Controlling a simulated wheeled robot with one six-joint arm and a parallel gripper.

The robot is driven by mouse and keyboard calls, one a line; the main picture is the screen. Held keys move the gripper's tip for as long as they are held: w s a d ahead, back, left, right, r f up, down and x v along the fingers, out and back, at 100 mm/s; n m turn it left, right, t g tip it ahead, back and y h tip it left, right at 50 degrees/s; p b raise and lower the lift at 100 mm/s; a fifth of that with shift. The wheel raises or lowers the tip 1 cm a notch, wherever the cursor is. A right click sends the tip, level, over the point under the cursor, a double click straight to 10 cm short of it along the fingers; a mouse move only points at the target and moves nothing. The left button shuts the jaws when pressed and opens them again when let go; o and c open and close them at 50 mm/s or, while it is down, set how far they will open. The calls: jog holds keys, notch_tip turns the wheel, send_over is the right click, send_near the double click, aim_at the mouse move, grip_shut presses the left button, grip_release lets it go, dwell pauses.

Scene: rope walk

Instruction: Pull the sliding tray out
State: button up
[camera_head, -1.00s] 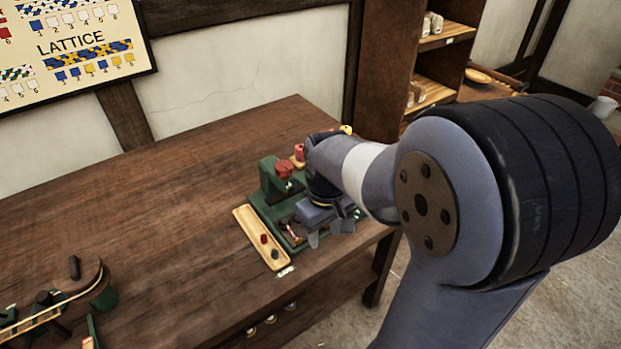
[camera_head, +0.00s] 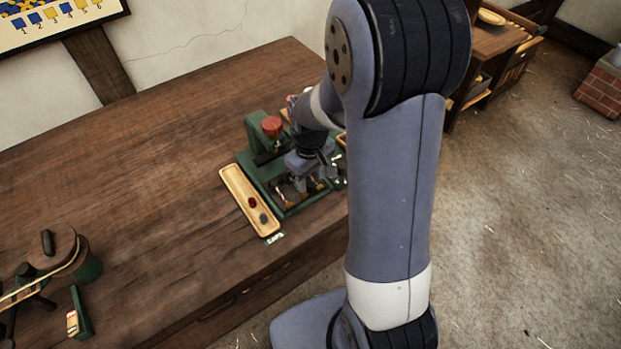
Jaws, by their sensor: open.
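A green machine (camera_head: 262,181) with a red knob (camera_head: 271,126) on its post stands near the right end of the wooden bench. Its low green frame surrounds a recess with small metal and coloured parts. I cannot tell for sure which part is the sliding tray. My gripper (camera_head: 312,183) points down over the frame, open, with its fingers close above the recess. I cannot tell whether they touch anything. My arm hides the right and back of the machine.
A long pale wooden tray (camera_head: 238,196) holding a red and a dark piece lies left of the machine, beside a small label (camera_head: 275,238). A round wooden-topped device (camera_head: 52,246) and a green block (camera_head: 80,315) stand at lower left. The bench middle is clear.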

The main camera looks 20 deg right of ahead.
jog(key=shift+f, duration=0.6)
grip_shut()
